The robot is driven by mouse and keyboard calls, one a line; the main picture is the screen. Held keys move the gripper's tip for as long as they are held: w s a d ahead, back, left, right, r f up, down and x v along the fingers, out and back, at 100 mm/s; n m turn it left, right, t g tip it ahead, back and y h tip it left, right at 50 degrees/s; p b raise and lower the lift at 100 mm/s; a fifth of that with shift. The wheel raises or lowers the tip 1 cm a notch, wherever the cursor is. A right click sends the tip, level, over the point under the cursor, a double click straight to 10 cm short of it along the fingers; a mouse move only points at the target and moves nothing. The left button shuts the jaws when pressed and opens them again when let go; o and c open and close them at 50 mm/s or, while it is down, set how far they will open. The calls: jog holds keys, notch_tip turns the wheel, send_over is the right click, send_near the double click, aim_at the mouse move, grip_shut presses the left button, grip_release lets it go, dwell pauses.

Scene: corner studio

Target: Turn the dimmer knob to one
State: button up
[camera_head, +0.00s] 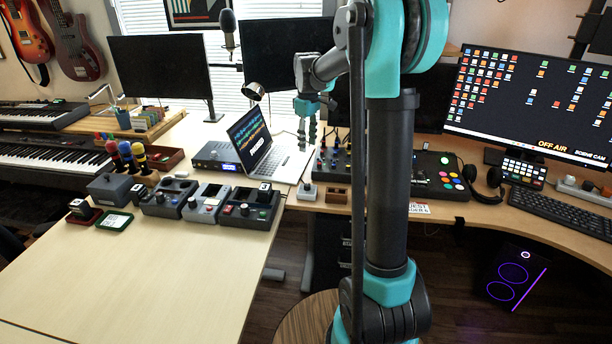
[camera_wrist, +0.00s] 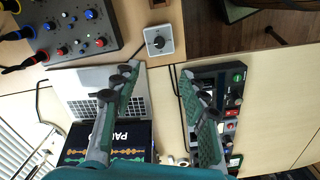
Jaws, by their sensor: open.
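The dimmer knob is a dark round knob on a small pale square plate. It shows in the wrist view (camera_wrist: 158,41), just beyond and between my fingertips in the picture. In the head view the dimmer (camera_head: 307,190) sits near the desk edge, right of the laptop. My gripper (camera_wrist: 158,74) is open, with its two fingers wide apart and nothing between them. In the head view my gripper (camera_head: 307,130) hangs above the desk by the laptop's right side, apart from the dimmer. The knob's markings are too small to read.
An open laptop (camera_head: 263,144) stands left of my gripper. A mixer with colored knobs (camera_wrist: 68,28) lies beside the dimmer. A small brown wooden box (camera_head: 336,194) sits right of it. Several control boxes stand on the left table (camera_head: 150,285), whose front is clear.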

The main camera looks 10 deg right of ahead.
aim_at(307, 185)
notch_tip(307, 185, down, 17)
jog(key=shift+w+f, duration=0.1)
jog(key=shift+f, duration=0.05)
dwell(0.5)
jog(key=shift+c, duration=0.5)
grip_shut()
